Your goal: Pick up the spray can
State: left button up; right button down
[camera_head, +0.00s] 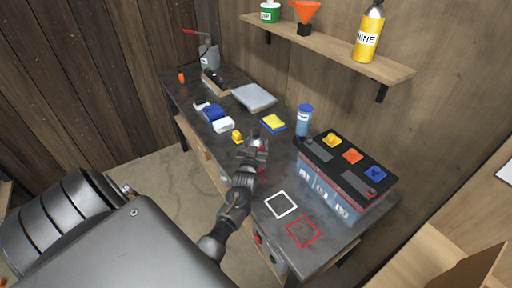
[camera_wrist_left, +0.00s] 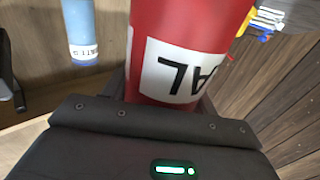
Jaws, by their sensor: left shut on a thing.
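A red can with a white label reading "AL" fills the middle of the left wrist view (camera_wrist_left: 190,32). My left gripper (camera_head: 259,150) is shut on this red can, over the workbench in the head view. Only a little red shows around the fingers there, and the can's ends are hidden. I cannot tell whether it touches the bench top. A blue can (camera_head: 304,120) with a white label stands upright on the bench to the right of my gripper. It also shows in the left wrist view (camera_wrist_left: 80,25). My right gripper is not in view.
A toolbox (camera_head: 345,190) with colored pieces on top stands right of my gripper. White (camera_head: 281,204) and red (camera_head: 304,232) square outlines mark the bare bench front. Small blue, white and yellow items lie behind. A wall shelf (camera_head: 335,48) holds a yellow bottle (camera_head: 368,32) and orange funnel (camera_head: 305,11).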

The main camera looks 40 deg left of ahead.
pick_arm(q)
jog(key=shift+r, duration=0.1)
jog(key=shift+r, duration=0.5)
jog(key=s+a+r+b, duration=0.3)
jog(key=s+a+r, duration=0.1)
jog(key=s+r, duration=0.8)
jog(key=shift+s, duration=0.7)
jog(key=shift+f, duration=0.1)
jog(key=d+r+m+t+h, duration=0.1)
jog(key=d+m+h, duration=0.4)
jog(key=d, duration=2.3)
jog(key=t+h, duration=0.1)
jog(key=h, duration=0.2)
jog(key=shift+w+d+m, duration=0.3)
jog(key=shift+w, duration=0.1)
